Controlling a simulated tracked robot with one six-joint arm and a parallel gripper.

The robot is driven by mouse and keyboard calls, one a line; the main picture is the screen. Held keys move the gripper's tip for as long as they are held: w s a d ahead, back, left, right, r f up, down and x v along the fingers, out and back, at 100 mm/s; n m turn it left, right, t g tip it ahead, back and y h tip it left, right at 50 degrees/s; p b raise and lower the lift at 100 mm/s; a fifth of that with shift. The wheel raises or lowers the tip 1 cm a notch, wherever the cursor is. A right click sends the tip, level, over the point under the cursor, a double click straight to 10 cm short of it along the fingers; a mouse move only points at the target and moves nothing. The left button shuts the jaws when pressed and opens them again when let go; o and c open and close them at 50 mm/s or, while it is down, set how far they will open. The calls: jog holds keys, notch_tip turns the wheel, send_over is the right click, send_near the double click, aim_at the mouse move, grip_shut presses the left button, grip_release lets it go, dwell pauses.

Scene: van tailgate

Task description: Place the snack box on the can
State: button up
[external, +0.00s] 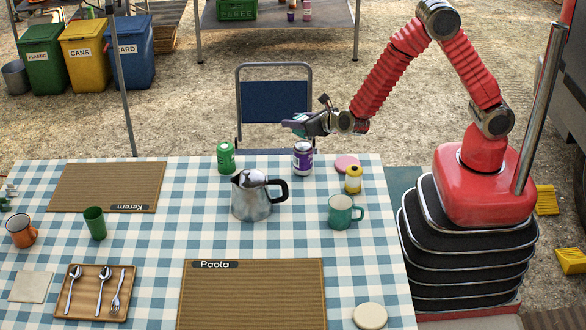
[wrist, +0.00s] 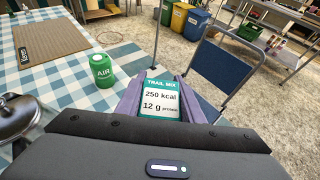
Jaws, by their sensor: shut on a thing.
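My gripper (external: 297,124) is shut on the snack box (wrist: 160,101), a teal and white box labelled TRAIL MIX that shows between the two purple-grey fingers in the wrist view. In the external view the box is mostly hidden by the gripper, which hangs above the table's far edge. A purple and white can (external: 303,158) stands upright on the table just below the gripper, with a gap between them. A green can (external: 226,157) stands to its left; it also shows in the wrist view (wrist: 103,71). The purple can is not visible in the wrist view.
A metal kettle (external: 251,198) stands in front of the cans. A pink round item (external: 346,163), a yellow bottle (external: 353,179) and a teal mug (external: 341,212) stand to the right. A blue chair (external: 275,102) is behind the table. Cloth around the green can is clear.

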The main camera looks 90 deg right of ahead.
aim_at(295, 131)
jog(key=shift+f, duration=2.05)
jog(key=shift+f, duration=0.1)
jog(key=o, duration=1.1)
jog(key=v, duration=1.2)
